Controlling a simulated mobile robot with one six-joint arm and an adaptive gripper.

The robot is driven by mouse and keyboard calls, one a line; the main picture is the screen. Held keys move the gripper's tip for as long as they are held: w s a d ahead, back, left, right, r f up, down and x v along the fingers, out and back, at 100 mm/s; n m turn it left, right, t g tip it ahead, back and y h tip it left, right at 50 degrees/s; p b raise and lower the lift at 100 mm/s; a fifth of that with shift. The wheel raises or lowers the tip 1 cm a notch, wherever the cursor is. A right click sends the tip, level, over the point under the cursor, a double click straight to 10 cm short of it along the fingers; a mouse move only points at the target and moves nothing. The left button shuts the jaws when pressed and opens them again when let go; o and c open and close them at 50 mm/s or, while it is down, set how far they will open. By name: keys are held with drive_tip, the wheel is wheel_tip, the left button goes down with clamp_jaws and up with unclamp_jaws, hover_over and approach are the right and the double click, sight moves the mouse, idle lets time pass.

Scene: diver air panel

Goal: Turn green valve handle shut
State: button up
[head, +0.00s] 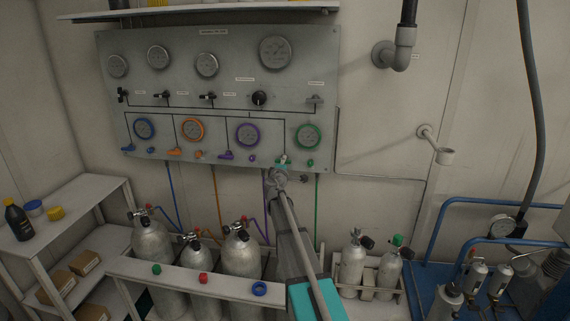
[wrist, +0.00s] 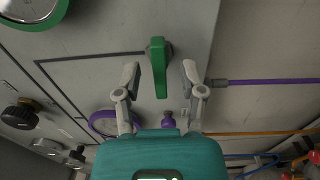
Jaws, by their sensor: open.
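The green valve handle (wrist: 159,68) is a flat lever that shows near the top middle of the wrist view, pointing down the picture. My gripper (wrist: 160,76) is open, with one fingertip on either side of the handle's lower end and a gap on both sides. I cannot tell how deep the fingers reach around it. In the head view, my gripper (head: 281,172) is at the panel's lower edge, just below the green handle (head: 284,160), and partly hides it. The green-rimmed gauge (head: 308,136) is just up and right of the handle.
The grey panel (head: 218,85) carries several gauges and valves. A purple handle (head: 226,156) and an orange handle (head: 174,152) sit to the left. Purple tubing (wrist: 270,81) runs right of the fingers. Cylinders (head: 242,255) stand in a rack (head: 205,285) below.

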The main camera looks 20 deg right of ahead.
drive_tip(key=v, duration=1)
drive_tip(key=shift+s, duration=0.1)
